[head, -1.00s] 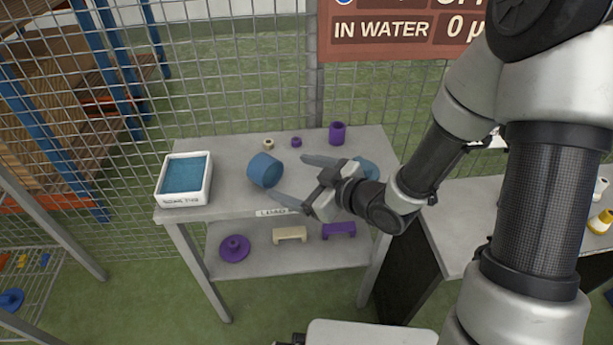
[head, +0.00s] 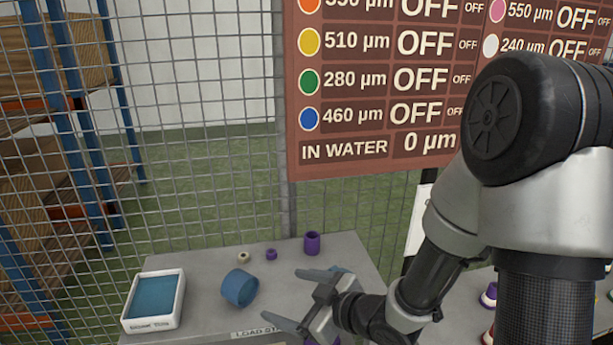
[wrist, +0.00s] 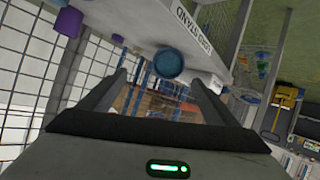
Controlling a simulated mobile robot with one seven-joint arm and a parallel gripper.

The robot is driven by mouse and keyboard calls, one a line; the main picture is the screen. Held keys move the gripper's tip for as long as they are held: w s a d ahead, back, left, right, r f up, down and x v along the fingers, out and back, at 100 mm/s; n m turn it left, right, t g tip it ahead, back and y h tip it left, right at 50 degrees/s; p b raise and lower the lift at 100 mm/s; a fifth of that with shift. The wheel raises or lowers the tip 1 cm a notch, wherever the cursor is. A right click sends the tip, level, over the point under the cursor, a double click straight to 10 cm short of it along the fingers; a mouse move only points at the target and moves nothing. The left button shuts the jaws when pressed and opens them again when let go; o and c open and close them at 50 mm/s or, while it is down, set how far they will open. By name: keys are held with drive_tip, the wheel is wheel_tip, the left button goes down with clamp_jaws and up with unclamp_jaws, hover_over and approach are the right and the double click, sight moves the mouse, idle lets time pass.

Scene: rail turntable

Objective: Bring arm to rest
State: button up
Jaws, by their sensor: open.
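My gripper (head: 282,296) is open and empty above the right part of the grey load stand. Its two fingers point left toward a blue cylinder (head: 239,288), with a gap between them. The cylinder lies tilted on the stand top (head: 205,310), apart from the fingers as far as I can tell. In the wrist view, my gripper (wrist: 157,77) shows both fingers spread, with the blue cylinder (wrist: 168,63) beyond the gap between the tips. My forearm fills the right of the head view.
A white tray with a blue inside (head: 178,302) stands at the stand's left. A cream ring (head: 243,257), a small purple ring (head: 271,254) and a purple cylinder (head: 311,243) stand along the back edge. A mesh fence (head: 225,190) and a brown sign (head: 345,165) stand behind.

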drive_tip(key=d+r+m+h, duration=0.4)
drive_tip(key=d+r+h, duration=0.15)
drive_tip(key=d, duration=0.35)
drive_tip(key=d+r+m+h, duration=0.3)
drive_tip(key=d+r+h, duration=0.25)
drive_tip(key=d, duration=0.35)
drive_tip(key=s+d+r+m+g, duration=0.1)
drive_tip(key=s+r+m, duration=0.2)
drive_tip(key=s, duration=0.5)
drive_tip(key=s+r+m+g, duration=0.1)
drive_tip(key=s+r+m, duration=0.25)
drive_tip(key=s, duration=0.45)
wheel_tip(320, 180, up, 18)
drive_tip(key=p, duration=1.7)
drive_tip(key=shift+s+a+f+n+g+y+p, duration=0.15)
drive_tip(key=shift+s+n+g+y+p, duration=0.15)
drive_tip(key=shift+s+n+y, duration=0.1)
drive_tip(key=shift+w, duration=0.1)
